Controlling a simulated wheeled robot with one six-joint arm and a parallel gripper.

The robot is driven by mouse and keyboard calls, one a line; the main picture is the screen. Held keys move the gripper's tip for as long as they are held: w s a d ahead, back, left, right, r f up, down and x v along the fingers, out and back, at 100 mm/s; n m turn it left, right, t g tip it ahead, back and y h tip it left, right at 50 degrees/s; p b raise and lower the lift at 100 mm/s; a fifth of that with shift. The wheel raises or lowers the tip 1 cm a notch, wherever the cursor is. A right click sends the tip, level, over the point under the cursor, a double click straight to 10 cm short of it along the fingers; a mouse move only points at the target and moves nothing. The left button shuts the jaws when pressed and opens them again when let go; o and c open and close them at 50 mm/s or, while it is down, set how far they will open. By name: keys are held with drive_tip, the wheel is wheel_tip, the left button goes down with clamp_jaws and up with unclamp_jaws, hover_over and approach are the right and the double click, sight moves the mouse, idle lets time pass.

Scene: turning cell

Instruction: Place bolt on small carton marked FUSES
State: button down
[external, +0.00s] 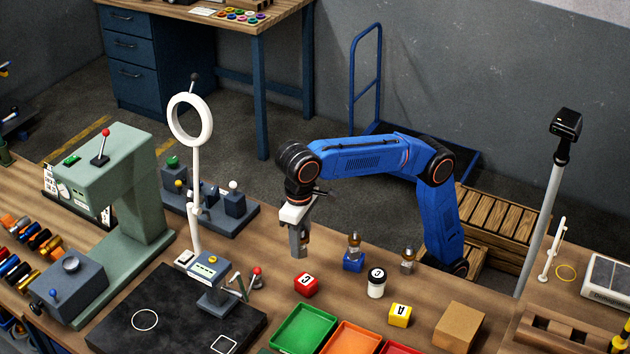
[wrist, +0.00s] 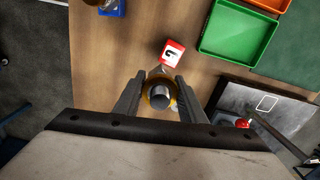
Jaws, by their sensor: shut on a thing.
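My gripper (external: 300,252) points down above the wooden bench, left of the blue block and behind the red block. In the wrist view its fingers (wrist: 160,98) are shut on a round metal piece with a brass-coloured ring, which I take to be the bolt (wrist: 160,101). It shows end-on, so its length is hidden. In the external view the fingers mostly hide it. A plain brown carton (external: 460,328) stands on the bench at the lower right, apart from the gripper. I can read no FUSES marking on it.
Green (external: 303,329) and orange (external: 350,338) trays lie in front. A ring-topped stand (external: 194,190) rises left.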

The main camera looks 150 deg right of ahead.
drive_tip(key=w+a+r+n, duration=0.2)
drive_tip(key=w+a, duration=0.1)
drive_tip(key=a, duration=1.1)
drive_tip(key=n, duration=0.6)
approach(461, 321)
drive_tip(key=shift+f, duration=2.2)
drive_tip(key=shift+f, duration=0.15)
drive_tip(key=c, duration=1.2)
unclamp_jaws()
drive_tip(key=shift+o, duration=0.2)
wheel_tip(461, 321, up, 8)
